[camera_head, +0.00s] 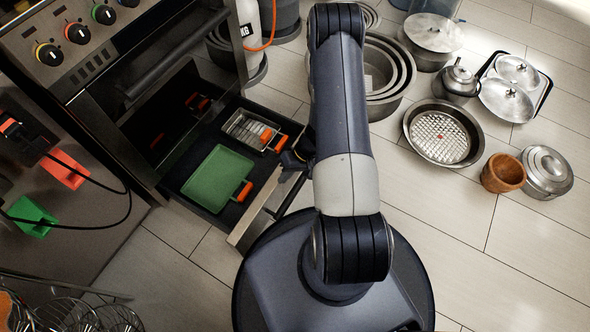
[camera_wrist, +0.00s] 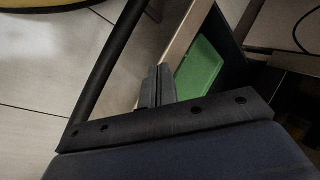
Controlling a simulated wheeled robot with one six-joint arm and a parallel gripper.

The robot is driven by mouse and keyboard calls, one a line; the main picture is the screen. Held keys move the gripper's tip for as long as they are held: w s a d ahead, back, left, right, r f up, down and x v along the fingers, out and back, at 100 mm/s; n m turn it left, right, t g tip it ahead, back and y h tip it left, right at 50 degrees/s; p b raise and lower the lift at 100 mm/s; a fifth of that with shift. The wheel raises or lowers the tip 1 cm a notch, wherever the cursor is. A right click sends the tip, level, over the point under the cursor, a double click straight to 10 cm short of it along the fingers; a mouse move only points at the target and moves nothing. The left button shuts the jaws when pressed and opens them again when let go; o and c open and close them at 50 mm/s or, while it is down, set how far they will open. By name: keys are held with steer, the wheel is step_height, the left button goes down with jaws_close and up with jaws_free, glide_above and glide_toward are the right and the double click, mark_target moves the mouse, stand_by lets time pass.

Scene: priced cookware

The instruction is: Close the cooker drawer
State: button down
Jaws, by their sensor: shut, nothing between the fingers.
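The cooker (camera_head: 110,65) stands at the upper left in the head view. Its bottom drawer (camera_head: 262,212) is pulled out, with a pale metal front. A green square pan (camera_head: 215,178) with an orange handle and a wire basket (camera_head: 247,130) with orange handles lie in it. My gripper (camera_head: 293,160) is at the drawer's front, partly hidden by my arm. In the wrist view, my gripper (camera_wrist: 158,70) has its fingers together and empty beside the drawer front (camera_wrist: 186,32). The green pan (camera_wrist: 200,65) shows beyond it. Whether the fingers touch the front is unclear.
Pots and pans, such as a round pan (camera_head: 442,133), a kettle (camera_head: 457,82) and a wooden bowl (camera_head: 502,173), stand on the tiled floor at right. A gas cylinder (camera_head: 249,25) stands beside the cooker. Wire baskets (camera_head: 75,312) are at lower left. Floor at lower right is clear.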

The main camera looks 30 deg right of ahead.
steer(key=s+d+r+m+t, duration=0.2)
steer(key=s+d+m+t, duration=0.3)
steer(key=m, duration=1.1)
steer(key=m+t+h+b, duration=0.2)
steer(key=m+t+b, duration=0.1)
steer(key=m, duration=1)
glide_above(300, 182)
step_height(300, 182, down, 7)
steer(key=shift+w+a+r, duration=0.1)
steer(key=shift+w+a, duration=0.5)
steer(key=shift+w, duration=0.25)
